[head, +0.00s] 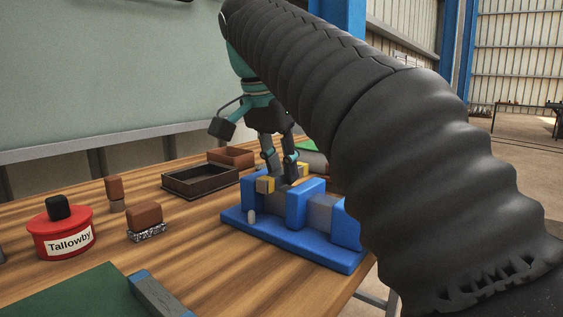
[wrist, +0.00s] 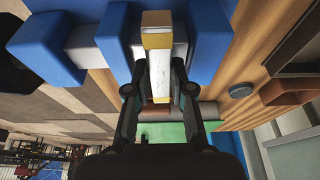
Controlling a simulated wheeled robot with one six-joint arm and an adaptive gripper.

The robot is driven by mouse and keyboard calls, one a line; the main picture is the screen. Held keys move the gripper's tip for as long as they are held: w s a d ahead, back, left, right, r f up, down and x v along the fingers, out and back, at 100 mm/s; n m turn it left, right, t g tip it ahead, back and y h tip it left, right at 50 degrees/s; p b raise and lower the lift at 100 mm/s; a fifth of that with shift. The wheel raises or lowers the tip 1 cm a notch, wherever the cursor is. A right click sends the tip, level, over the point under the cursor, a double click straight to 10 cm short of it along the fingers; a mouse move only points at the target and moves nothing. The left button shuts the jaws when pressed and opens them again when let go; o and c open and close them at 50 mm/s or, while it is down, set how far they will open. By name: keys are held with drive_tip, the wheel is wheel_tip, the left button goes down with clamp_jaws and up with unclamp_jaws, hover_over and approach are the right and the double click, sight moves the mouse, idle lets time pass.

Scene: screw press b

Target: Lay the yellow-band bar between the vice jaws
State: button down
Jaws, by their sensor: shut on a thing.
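My gripper (wrist: 161,66) is shut on the bar, one finger on each side. In the head view my gripper (head: 284,180) points down over the blue vice (head: 290,241). The bar lies lengthwise over the gap between the middle jaw (head: 307,194) and the left jaw (head: 250,183), near the jaw tops. I cannot tell whether it touches the vice bed.
A dark tray (head: 200,182) and a brown tray (head: 231,156) stand behind the vice. A red Tallowby tin (head: 66,230), a brown block on a speckled base (head: 145,217) and a small brown block (head: 114,190) stand left. A green mat (head: 80,292) is in front.

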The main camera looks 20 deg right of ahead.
drive_tip(key=shift+f, duration=0.2)
drive_tip(key=c, duration=0.9)
unclamp_jaws()
drive_tip(key=shift+s+a+r, duration=0.1)
drive_tip(key=shift+a+r, duration=0.05)
drive_tip(key=shift+r, duration=0.4)
drive_tip(key=s+a, duration=0.2)
drive_tip(key=a, duration=0.1)
drive_tip(key=s+a, duration=0.2)
drive_tip(key=a, duration=0.1)
drive_tip(key=s+a, duration=0.3)
drive_tip(key=shift+a, duration=0.35)
